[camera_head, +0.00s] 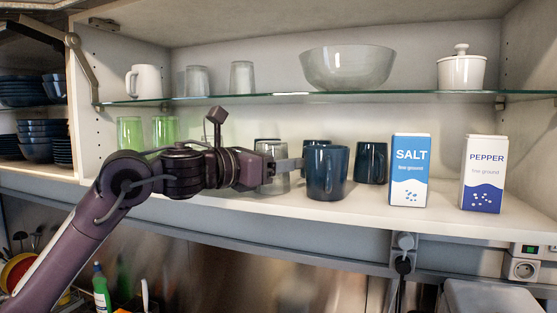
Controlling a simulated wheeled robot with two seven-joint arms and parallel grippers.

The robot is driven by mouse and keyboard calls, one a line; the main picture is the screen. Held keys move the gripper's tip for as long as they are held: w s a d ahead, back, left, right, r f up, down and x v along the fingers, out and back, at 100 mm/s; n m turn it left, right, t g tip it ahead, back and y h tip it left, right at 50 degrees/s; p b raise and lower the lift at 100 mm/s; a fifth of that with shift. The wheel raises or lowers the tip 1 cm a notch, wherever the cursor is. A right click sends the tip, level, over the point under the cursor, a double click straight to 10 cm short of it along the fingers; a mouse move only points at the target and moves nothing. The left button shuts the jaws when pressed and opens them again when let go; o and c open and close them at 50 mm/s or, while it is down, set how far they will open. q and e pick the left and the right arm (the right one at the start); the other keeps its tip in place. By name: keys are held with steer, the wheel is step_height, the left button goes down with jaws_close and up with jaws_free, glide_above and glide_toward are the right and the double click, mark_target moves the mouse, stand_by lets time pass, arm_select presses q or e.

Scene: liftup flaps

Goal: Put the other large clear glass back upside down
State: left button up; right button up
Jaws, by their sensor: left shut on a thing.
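My left gripper (284,165) reaches in from the left along the lower shelf (390,215) of the cabinet. It is shut on a large clear glass (274,184), which is partly hidden behind the gripper. The glass is roughly upright in line, but I cannot tell which end is its mouth or whether its lower end touches the shelf. Another clear rim (267,142) shows just behind the gripper, mostly hidden. My right gripper is not in view.
Dark blue mugs (327,175) stand close to the right, then the salt box (410,180) and pepper box (483,185). Green glasses (129,132) are behind my arm.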

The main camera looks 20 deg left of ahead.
arm_select(q)
steer(key=o, duration=0.7)
steer(key=shift+f, duration=0.15)
steer(key=shift+c, duration=0.2)
steer(key=shift+o, duration=0.8)
steer(key=shift+s+r, duration=0.1)
steer(key=shift+r, duration=0.1)
steer(key=b+v, duration=0.5)
steer(key=v, duration=0.7)
steer(key=shift+b, duration=0.4)
steer(key=shift+f, duration=0.1)
